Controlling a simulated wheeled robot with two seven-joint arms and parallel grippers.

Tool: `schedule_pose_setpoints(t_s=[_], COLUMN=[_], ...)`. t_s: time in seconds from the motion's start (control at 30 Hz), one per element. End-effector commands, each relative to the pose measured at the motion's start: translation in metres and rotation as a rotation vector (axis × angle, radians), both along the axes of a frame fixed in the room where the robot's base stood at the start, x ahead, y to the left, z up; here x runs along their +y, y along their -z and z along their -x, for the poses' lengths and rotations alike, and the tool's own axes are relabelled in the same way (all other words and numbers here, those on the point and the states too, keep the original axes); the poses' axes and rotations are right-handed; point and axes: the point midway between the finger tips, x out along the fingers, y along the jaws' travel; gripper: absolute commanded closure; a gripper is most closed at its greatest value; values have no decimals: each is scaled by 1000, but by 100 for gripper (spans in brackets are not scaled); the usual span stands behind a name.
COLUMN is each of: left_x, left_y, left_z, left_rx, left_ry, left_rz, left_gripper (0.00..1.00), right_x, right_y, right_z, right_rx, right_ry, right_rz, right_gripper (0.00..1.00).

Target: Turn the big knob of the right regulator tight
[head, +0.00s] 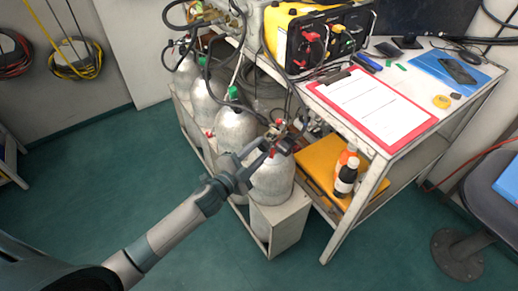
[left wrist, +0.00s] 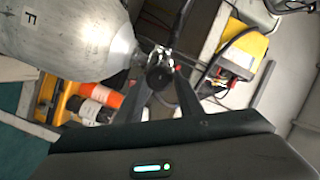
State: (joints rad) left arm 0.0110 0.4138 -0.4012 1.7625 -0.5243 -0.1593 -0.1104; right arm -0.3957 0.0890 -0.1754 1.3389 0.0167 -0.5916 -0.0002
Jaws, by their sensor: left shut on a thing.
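The right regulator's big dark knob (head: 287,146) is at the neck of the nearest grey cylinder (head: 272,180). My left gripper (head: 267,152) reaches up to it from the lower left in the head view. In the left wrist view the round black knob (left wrist: 160,77) is between the two fingertips of my left gripper (left wrist: 163,86), which is shut on it. The same cylinder (left wrist: 65,35) fills the upper left of that view. The far side of the knob is hidden. My right gripper is in neither view.
More cylinders (head: 203,100) stand in a row behind in a pale rack (head: 278,224). Black hoses (head: 262,110) hang close above the valves. The workbench (head: 372,180) stands just right, with a red clipboard (head: 324,74) and orange and black bottles (head: 345,180) below. The green floor at left is clear.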

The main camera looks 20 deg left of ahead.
Motion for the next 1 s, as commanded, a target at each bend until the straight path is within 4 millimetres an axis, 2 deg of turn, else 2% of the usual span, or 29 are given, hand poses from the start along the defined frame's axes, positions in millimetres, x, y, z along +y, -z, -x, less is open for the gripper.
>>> schedule_pose_setpoints(t_s=[0.37, 0.4, 0.47, 0.5, 0.83, 1.0], left_x=[-1, -1, -1, -1, 0, 2], left_y=[2, 2, 2, 2, 1, 1], left_z=[1, 1, 1, 1, 1, 9], left_rx=[2, 2, 2, 2, 0, 1], left_ry=[1, 1, 1, 0, 1, 1], left_rz=[-8, -7, -7, -7, -6, -5], left_gripper=[89, 64, 50, 48, 48, 48], right_x=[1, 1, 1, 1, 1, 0], right_y=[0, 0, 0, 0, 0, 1], right_z=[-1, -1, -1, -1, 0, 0], right_rx=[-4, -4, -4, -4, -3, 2], right_ry=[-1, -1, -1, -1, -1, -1], right_rz=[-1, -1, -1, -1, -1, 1], right_gripper=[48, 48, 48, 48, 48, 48])
